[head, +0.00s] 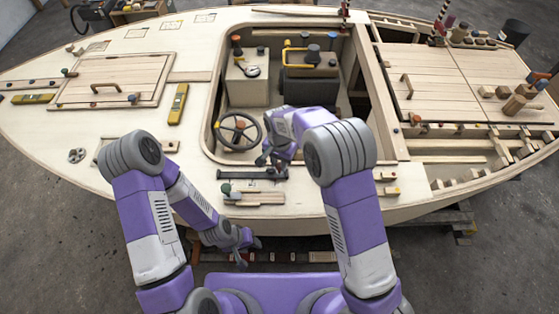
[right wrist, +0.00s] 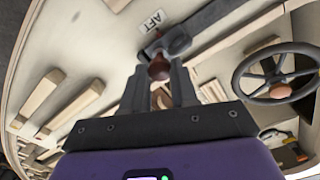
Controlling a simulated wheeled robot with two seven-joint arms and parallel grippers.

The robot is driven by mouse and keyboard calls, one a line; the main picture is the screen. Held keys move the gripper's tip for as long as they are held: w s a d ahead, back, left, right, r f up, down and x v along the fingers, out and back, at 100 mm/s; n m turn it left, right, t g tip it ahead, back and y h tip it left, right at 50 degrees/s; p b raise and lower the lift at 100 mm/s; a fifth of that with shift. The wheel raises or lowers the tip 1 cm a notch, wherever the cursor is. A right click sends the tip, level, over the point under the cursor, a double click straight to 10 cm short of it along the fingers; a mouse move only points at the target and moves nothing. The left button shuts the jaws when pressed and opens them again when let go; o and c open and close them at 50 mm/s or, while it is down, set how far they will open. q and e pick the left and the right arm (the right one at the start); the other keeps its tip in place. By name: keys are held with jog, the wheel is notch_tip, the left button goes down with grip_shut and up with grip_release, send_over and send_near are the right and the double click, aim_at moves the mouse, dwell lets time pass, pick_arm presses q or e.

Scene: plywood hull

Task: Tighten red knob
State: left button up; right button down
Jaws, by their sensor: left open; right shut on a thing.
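The red knob (right wrist: 158,68) shows in the right wrist view between the fingertips of my right gripper (right wrist: 158,78). It sits at the end of a dark bar (right wrist: 205,25), close to a label reading AFT. My right gripper is shut on the knob. In the head view my right gripper (head: 266,156) reaches down into the cockpit's near edge, beside the steering wheel, and the knob is hidden there by the gripper and arm. My left gripper (head: 246,252) hangs low in front of the hull, open and empty.
The steering wheel (head: 238,132) stands just left of my right gripper and also shows in the right wrist view (right wrist: 276,72). A dark bar (head: 252,174) lies along the near cockpit edge. The left deck has a hatch (head: 108,80) and a yellow level (head: 178,104).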

aim_at(280, 165)
jog(key=shift+w+r+m, duration=0.2)
jog(key=shift+m, duration=1)
jog(key=c, duration=1.1)
grip_release()
jog(key=shift+o, duration=1.2)
jog(key=shift+s+f, duration=0.1)
jog(key=shift+s, duration=0.05)
notch_tip(280, 165, up, 8)
jog(key=shift+f+p, duration=0.2)
jog(key=shift+p, duration=0.55)
